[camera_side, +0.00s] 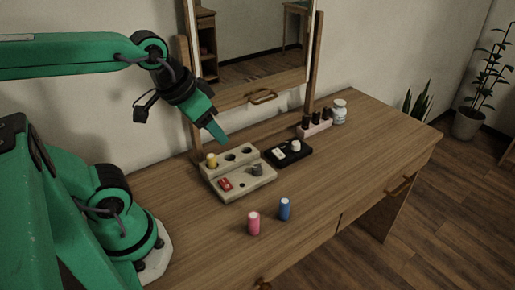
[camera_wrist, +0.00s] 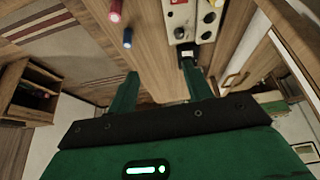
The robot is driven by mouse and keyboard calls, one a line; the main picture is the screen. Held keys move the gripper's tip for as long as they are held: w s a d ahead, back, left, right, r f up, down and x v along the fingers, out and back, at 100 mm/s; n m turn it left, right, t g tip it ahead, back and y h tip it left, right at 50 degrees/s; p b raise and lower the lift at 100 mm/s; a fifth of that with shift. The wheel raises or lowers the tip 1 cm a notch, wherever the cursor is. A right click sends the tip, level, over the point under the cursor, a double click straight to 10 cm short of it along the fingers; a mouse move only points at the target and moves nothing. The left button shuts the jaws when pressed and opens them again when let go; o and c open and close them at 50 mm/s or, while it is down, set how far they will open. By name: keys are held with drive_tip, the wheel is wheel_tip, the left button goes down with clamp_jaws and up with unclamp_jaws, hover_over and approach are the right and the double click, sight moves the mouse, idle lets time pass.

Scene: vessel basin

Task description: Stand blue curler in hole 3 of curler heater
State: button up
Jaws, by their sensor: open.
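The blue curler (camera_side: 285,209) stands upright on the table in front of the curler heater (camera_side: 262,182); it also shows in the wrist view (camera_wrist: 127,38). The beige heater has a back row of holes: a yellow curler (camera_side: 212,160) stands in the leftmost, and the two to its right look empty. No hole numbers are readable. My gripper (camera_side: 218,137) is open and empty, raised above and behind the heater in the side view. In the wrist view its fingers (camera_wrist: 160,85) are spread over bare wood, apart from the blue curler.
A pink curler (camera_side: 253,223) stands close left of the blue one. The heater's front carries a red switch (camera_side: 225,184) and a grey knob (camera_side: 255,169). A black tray (camera_side: 301,156), a pink bottle rack (camera_side: 314,129) and a white jar (camera_side: 339,111) stand right. A mirror rises behind.

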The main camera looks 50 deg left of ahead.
drive_tip(key=w+d+f+n+g, duration=0.1)
drive_tip(key=w+d+f+g, duration=0.3)
drive_tip(key=w, duration=0.4)
drive_tip(key=n+g, duration=0.1)
hover_over(285, 200)
drive_tip(key=f, duration=0.8)
drive_tip(key=shift+s+a+f, duration=0.15)
drive_tip(key=shift+a+f, duration=0.15)
drive_tip(key=shift+f, duration=0.05)
drive_tip(key=shift+w+d+f, duration=0.2)
drive_tip(key=shift+d+f, duration=0.15)
drive_tip(key=shift+f, duration=0.25)
drive_tip(key=shift+f, duration=1.3)
drive_tip(key=shift+f, duration=0.1)
drive_tip(key=shift+f, duration=2.5)
